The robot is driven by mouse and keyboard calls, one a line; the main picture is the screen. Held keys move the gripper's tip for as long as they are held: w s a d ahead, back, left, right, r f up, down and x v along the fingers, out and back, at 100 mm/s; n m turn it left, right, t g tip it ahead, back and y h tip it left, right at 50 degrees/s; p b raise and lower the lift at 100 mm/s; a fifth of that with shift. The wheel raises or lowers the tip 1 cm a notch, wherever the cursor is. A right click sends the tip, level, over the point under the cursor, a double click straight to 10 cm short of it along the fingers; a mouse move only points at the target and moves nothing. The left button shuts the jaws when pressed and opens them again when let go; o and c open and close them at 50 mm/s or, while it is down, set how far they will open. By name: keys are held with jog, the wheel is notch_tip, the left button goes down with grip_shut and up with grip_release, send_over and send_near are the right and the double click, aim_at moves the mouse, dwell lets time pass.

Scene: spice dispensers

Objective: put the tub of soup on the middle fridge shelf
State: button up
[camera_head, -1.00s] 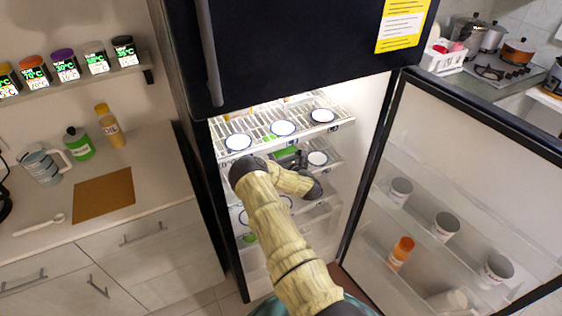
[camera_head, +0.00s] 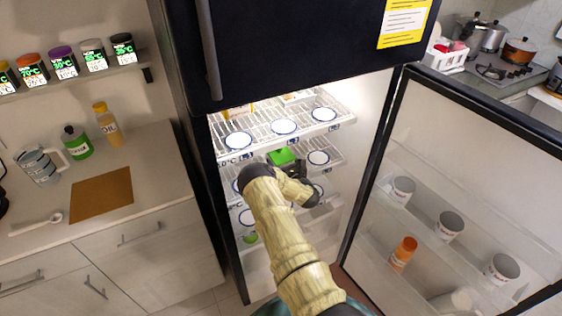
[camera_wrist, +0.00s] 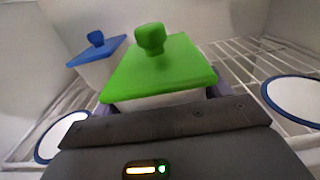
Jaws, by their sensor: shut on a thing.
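A white tub with a green lid and knob (camera_wrist: 162,75) fills the middle of the wrist view. My gripper (camera_wrist: 160,104) is shut on it, one finger on each side. In the head view the green lid (camera_head: 281,157) shows inside the open fridge, below the top shelf's front edge, with my gripper (camera_head: 294,172) partly hiding it. The middle shelf (camera_head: 334,150) is a wire rack with round white discs. I cannot tell whether the tub touches the shelf. No label is visible to confirm it is soup.
A blue-lidded tub (camera_wrist: 97,52) stands behind and left of the held tub. A bare white disc (camera_wrist: 295,98) lies to the right. The top shelf (camera_head: 262,130) is close above my gripper. The fridge door (camera_head: 450,170) stands open on the right.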

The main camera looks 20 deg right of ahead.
jog(key=shift+s+d+f, duration=0.1)
jog(key=shift+s+d, duration=0.2)
jog(key=shift+d, duration=0.15)
jog(key=o, duration=1)
jog(key=shift+a, duration=0.1)
jog(key=shift+o, duration=1.3)
jog(key=shift+a, duration=0.35)
jog(key=shift+d, duration=0.1)
jog(key=shift+s, duration=0.15)
jog(key=s+b, duration=0.2)
jog(key=s, duration=0.9)
jog(key=shift+s+b, duration=0.3)
jog(key=shift+d, duration=0.1)
